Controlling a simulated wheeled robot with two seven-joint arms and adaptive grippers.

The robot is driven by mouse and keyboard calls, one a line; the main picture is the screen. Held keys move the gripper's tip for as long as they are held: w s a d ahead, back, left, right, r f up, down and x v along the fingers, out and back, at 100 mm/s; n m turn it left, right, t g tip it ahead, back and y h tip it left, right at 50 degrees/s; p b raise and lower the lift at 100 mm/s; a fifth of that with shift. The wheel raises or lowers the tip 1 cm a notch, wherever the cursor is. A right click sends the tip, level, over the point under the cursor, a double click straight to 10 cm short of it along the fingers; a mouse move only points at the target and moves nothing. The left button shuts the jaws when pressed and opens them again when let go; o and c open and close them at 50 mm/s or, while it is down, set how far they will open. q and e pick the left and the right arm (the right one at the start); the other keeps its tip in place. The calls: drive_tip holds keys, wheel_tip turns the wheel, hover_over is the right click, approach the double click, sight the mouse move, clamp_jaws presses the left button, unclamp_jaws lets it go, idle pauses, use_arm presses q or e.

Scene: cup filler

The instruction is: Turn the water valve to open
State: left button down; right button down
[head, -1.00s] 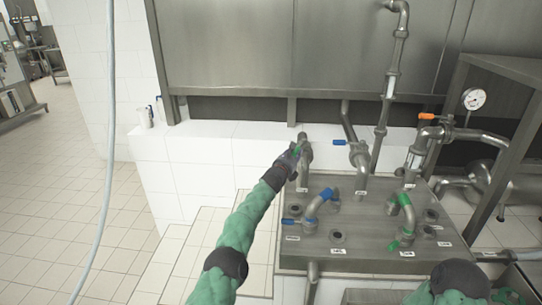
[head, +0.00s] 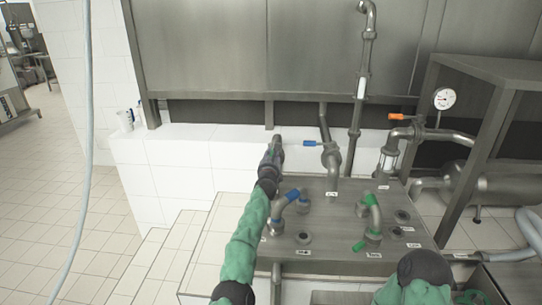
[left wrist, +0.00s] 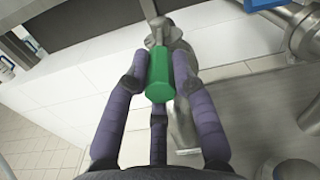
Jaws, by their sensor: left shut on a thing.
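A metal pipe valve with a green handle (left wrist: 161,77) shows in the left wrist view. The handle points from the valve body toward my camera. My left gripper (left wrist: 160,62) is shut on this handle, with fingers on both sides of it and another below. In the head view my left gripper (head: 274,150) is at the top of the leftmost upright pipe on the steel plate (head: 318,262). It hides the handle there. My right arm shows at the lower right of the head view, but its gripper is not visible.
Right of the gripper are a blue-handled valve (head: 312,143) and an orange-handled valve (head: 398,117) by a gauge (head: 444,99). A white jug (head: 125,120) is on the ledge.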

use_arm(q)
drive_tip(key=shift+d+f+y, duration=0.1)
drive_tip(key=shift+d+y, duration=0.15)
drive_tip(key=shift+y, duration=0.05)
idle(0.5)
drive_tip(key=c, duration=1)
unclamp_jaws()
drive_tip(key=shift+w+d, duration=0.1)
